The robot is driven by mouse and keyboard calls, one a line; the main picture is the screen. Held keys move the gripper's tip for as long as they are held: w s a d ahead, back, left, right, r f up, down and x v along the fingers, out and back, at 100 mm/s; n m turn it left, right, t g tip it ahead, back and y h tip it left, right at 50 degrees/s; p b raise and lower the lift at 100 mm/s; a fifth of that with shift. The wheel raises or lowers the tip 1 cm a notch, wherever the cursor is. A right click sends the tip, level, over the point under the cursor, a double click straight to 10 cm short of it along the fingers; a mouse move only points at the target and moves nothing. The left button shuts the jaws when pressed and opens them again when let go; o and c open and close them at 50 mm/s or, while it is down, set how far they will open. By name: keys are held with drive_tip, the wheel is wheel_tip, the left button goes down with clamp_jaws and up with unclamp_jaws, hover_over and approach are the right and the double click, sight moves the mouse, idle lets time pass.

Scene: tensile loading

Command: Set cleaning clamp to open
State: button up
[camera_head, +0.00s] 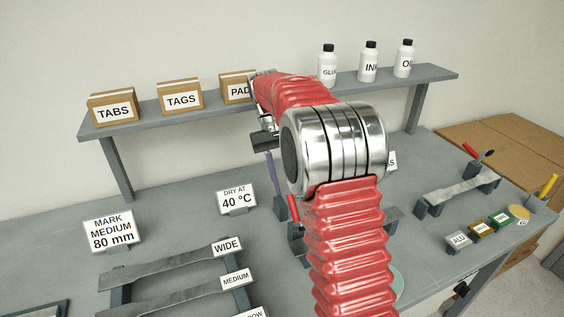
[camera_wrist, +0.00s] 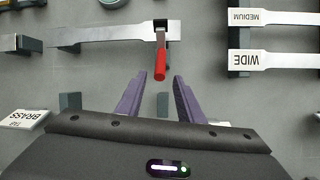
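A clamp with a red handle (camera_wrist: 160,64) stands in the wrist view at a metal strip (camera_wrist: 100,34) with a wide end. The handle points toward my gripper. In the head view one purple finger (camera_head: 271,170) shows left of my arm.
Strips labelled WIDE (camera_head: 228,246) and MEDIUM (camera_head: 235,280) lie on supports at left. Another red-handled clamp (camera_head: 472,151) stands at right. A DRY AT 40 °C sign (camera_head: 237,199) stands behind. A shelf (camera_head: 220,110) with boxes and bottles spans the back.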

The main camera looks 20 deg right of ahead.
drive_tip(key=v, duration=0.5)
drive_tip(key=shift+w+r, duration=0.1)
drive_tip(key=shift+r, duration=0.1)
drive_tip(key=shift+c, duration=0.7)
drive_tip(key=shift+s+a+r, duration=0.2)
drive_tip(key=shift+r, duration=0.05)
drive_tip(key=c, duration=0.3)
drive_tip(key=s+r, duration=0.1)
drive_tip(key=s+a+r+t, duration=0.1)
drive_tip(key=s, duration=0.1)
drive_tip(key=s+a+r+t, duration=0.1)
drive_tip(key=shift+s+a+r+n, duration=0.2)
drive_tip(key=shift+s+n, duration=0.1)
clamp_jaws()
drive_tip(key=s+a+f+t, duration=0.1)
drive_tip(key=s+a+t, duration=0.1)
drive_tip(key=s, duration=0.5)
drive_tip(key=s+a+f+n+t, duration=0.1)
drive_tip(key=s+a+f+t, duration=0.1)
drive_tip(key=s, duration=0.5)
drive_tip(key=s+a+f+t, duration=0.2)
drive_tip(key=s+a+t, duration=0.1)
drive_tip(key=s, duration=0.5)
drive_tip(key=shift+a+t+y, duration=0.35)
drive_tip(key=shift+t+y, duration=0.05)
drive_tip(key=shift+t, duration=0.3)
drive_tip(key=shift+s, duration=0.15)
